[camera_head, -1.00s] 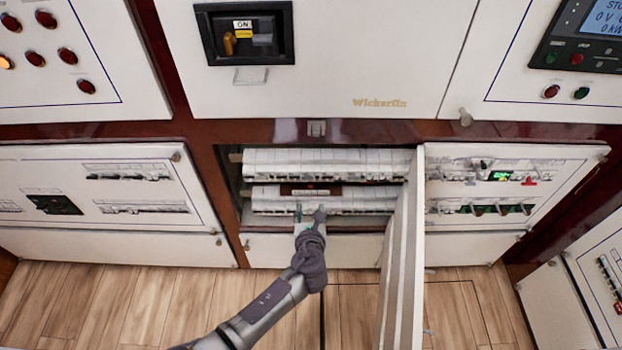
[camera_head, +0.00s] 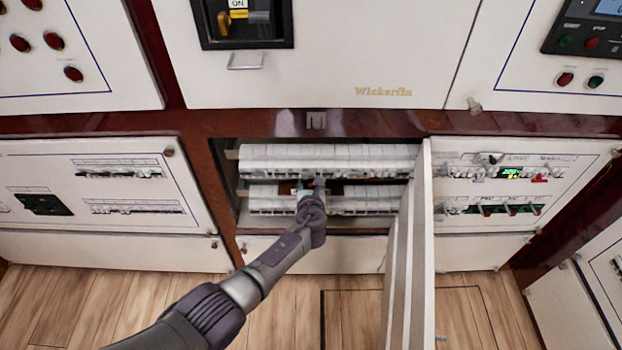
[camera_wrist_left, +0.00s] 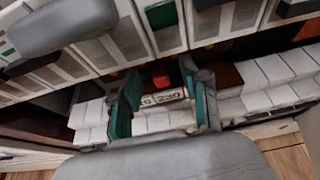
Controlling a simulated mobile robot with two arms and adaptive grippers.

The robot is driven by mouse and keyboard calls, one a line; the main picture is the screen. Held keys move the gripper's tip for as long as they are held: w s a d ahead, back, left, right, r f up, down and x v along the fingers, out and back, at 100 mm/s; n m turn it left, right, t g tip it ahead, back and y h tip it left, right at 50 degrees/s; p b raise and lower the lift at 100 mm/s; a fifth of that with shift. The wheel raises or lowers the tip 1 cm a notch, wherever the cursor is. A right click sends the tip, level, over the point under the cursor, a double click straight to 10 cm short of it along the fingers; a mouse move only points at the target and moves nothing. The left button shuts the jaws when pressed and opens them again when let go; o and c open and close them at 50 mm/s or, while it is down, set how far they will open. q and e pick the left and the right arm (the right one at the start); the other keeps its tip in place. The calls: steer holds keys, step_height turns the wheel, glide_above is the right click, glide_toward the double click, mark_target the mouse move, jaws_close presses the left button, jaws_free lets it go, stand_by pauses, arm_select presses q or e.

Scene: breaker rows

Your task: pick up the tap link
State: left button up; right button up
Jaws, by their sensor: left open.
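A small red piece (camera_wrist_left: 161,81), which looks like the tap link, sits just above a white strip with printed figures (camera_wrist_left: 163,97) in the left wrist view. My left gripper (camera_wrist_left: 160,90) is open, with one teal-padded finger on each side of the red piece and strip. I cannot tell whether either finger touches them. In the head view my left gripper (camera_head: 308,186) reaches into the open cabinet, between the two breaker rows, and hides most of the red piece. My right gripper is not in view.
The upper breaker row (camera_head: 330,160) and lower breaker row (camera_head: 365,200) lie close above and below my gripper. The open cabinet door (camera_head: 408,250) stands out to the right of my arm. Wooden floor (camera_head: 120,290) is clear at the left.

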arm_select(q)
steer(key=shift+w+f, duration=0.1)
steer(key=shift+w, duration=0.1)
jaws_close()
stand_by(0.4)
